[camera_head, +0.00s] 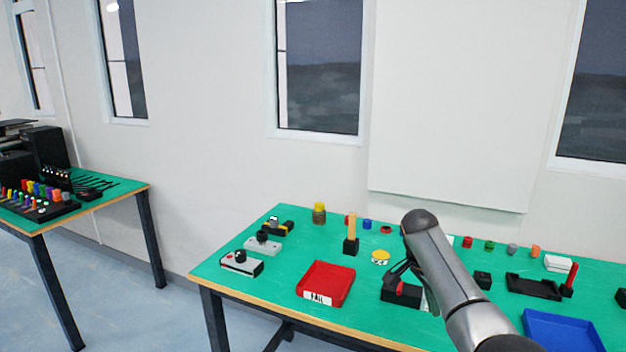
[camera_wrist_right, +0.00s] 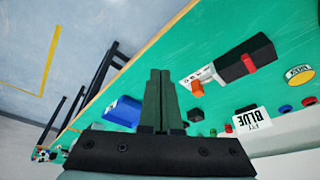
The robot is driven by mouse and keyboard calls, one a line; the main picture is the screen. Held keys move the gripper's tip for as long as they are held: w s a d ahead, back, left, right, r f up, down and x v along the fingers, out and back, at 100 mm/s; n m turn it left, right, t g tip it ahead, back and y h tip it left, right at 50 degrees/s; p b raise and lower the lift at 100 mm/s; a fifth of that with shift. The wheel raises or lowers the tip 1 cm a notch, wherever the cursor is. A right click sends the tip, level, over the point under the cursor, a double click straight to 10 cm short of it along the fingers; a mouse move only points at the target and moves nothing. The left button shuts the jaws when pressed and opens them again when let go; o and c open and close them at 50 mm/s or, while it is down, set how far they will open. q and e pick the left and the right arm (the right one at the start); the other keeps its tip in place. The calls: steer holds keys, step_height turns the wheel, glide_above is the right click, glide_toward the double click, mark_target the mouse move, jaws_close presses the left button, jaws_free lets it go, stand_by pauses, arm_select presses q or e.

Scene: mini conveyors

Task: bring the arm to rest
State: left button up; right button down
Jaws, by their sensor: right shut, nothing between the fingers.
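My right arm comes in from the lower right of the head view and bends over the green table (camera_head: 285,262). My right gripper (camera_head: 398,272) is dark and partly hidden by the arm, near a black box with a red part (camera_head: 402,292). In the right wrist view its two fingers (camera_wrist_right: 160,75) are together with nothing between them. That view also shows a black block with a red band (camera_wrist_right: 246,60) off to the right of the fingertips, apart from them. My left gripper is not in view.
A red tray marked FAIL (camera_head: 326,284) lies left of my gripper. A blue tray (camera_head: 562,332) is at the lower right. A black post holder with a wooden rod (camera_head: 351,235) stands behind. Small coloured parts line the back. A second table (camera_head: 120,196) stands far left.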

steer(key=s+f+n+t+y, duration=0.1)
steer(key=s+f+n, duration=0.3)
steer(key=s+f, duration=0.4)
steer(key=s+f+n, duration=0.4)
steer(key=s+f, duration=0.1)
steer(key=f, duration=0.6)
steer(key=s+a+r+n+t+y, duration=0.15)
steer(key=s+n, duration=0.35)
steer(key=s, duration=0.8)
steer(key=s+a+r+n+y, duration=0.1)
steer(key=s+a+r+n, duration=0.25)
steer(key=s, duration=0.95)
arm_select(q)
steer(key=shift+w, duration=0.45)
arm_select(e)
steer(key=w+a+f+t+y, duration=0.1)
steer(key=w+a+f+t, duration=0.1)
steer(key=f, duration=0.4)
steer(key=w+a+f+t+y, duration=0.1)
steer(key=w+a+f+t, duration=0.1)
steer(key=f, duration=0.4)
steer(key=shift+w+t, duration=0.4)
steer(key=shift+t, duration=0.45)
